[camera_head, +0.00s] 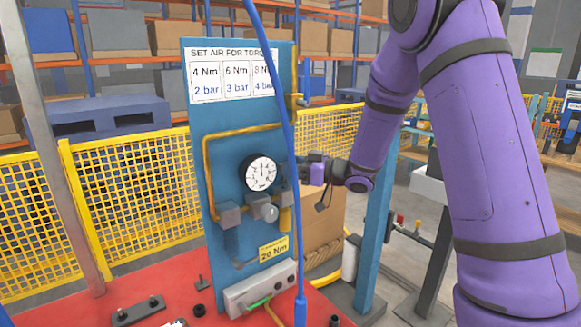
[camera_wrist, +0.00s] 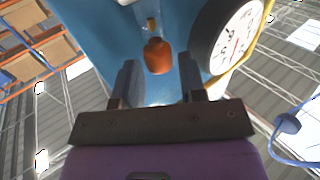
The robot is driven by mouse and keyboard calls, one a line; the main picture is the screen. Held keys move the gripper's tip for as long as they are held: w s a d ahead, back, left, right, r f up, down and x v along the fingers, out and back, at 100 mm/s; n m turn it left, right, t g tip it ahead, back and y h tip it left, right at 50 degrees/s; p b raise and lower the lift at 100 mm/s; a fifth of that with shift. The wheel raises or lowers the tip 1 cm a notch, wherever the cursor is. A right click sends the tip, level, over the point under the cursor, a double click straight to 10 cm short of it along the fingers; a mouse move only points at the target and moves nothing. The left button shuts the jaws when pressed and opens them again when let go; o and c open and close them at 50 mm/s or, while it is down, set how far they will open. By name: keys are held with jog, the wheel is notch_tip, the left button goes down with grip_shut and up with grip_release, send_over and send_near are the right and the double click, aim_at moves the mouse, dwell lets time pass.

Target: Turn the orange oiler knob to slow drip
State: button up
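In the head view my gripper (camera_head: 296,170) is at the right edge of the blue panel (camera_head: 232,125), beside the gauge. The orange knob cannot be made out there.
The round white gauge (camera_head: 260,172) is close to my gripper and also shows in the wrist view (camera_wrist: 234,40). A blue hose (camera_head: 283,90) hangs in front of the panel. Yellow pipe (camera_head: 240,133), regulator parts (camera_head: 263,208) and a red pallet top (camera_head: 170,300) are near.

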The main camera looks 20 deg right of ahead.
jog(key=shift+w+a, duration=0.15)
jog(key=shift+a, duration=0.05)
jog(key=c, duration=0.7)
jog(key=shift+o, duration=0.3)
jog(key=shift+a+m+t+h, duration=0.1)
jog(key=shift+m+t+h, duration=0.6)
jog(key=shift+t, duration=0.2)
jog(key=o, duration=0.6)
jog(key=shift+o, duration=0.2)
jog(key=v, duration=1.1)
